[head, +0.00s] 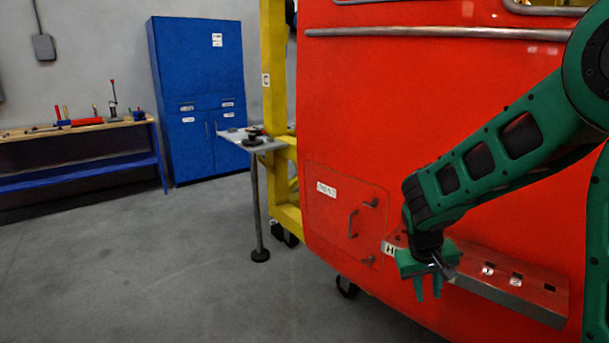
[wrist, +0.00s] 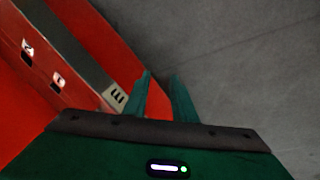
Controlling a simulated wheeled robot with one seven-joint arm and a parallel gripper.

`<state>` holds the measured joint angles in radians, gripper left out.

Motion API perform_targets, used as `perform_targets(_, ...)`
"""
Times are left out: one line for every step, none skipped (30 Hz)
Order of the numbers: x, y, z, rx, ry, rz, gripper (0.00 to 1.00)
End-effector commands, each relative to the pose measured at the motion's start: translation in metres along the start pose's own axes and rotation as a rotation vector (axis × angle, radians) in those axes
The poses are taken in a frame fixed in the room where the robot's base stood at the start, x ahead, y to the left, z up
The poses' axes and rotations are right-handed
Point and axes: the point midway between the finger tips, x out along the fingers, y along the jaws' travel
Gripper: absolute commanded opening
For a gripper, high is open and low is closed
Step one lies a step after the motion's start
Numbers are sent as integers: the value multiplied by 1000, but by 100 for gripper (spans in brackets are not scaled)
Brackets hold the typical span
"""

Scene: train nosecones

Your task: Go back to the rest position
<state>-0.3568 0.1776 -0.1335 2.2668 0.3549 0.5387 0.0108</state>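My green gripper (head: 428,288) points down in front of the lower part of the red nosecone (head: 440,120) in the head view. My arm reaches in from the right, bent down at the wrist. A red ledge with a grey front edge (head: 520,300) juts from the nosecone just behind and right of my gripper. The same ledge (wrist: 85,60) shows at the upper left of the wrist view. I cannot tell how far the fingers are from it.
A small closed hatch (head: 335,215) with handles is left of my gripper. A yellow frame (head: 275,90) and a small grey side table (head: 240,137) stand farther left. A blue cabinet (head: 200,95) and a workbench (head: 75,130) are at the back. The grey floor at left is clear.

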Motion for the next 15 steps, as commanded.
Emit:
perform_targets(-10, 5, 5, 13, 11, -26, 24)
perform_targets(-15, 7, 9, 17, 17, -39, 24)
perform_targets(-22, 9, 12, 24, 25, -59, 24)
perform_targets(-26, 11, 16, 27, 31, -71, 24)
perform_targets(-31, 12, 20, 31, 37, -85, 24)
perform_targets(-38, 14, 24, 36, 47, -102, 24)
perform_targets(-43, 16, 27, 39, 53, -115, 24)
perform_targets(-48, 17, 31, 43, 60, -126, 24)
perform_targets(-54, 19, 36, 47, 69, -142, 24)
perform_targets(-59, 20, 40, 50, 77, -154, 24)
perform_targets(-64, 21, 44, 52, 84, -164, 24)
perform_targets(-70, 22, 49, 55, 95, -179, 24)
perform_targets(-74, 23, 53, 58, 102, -188, 24)
perform_targets(-79, 24, 57, 60, 111, -199, 24)
perform_targets(-85, 25, 62, 62, 123, -210, 24)
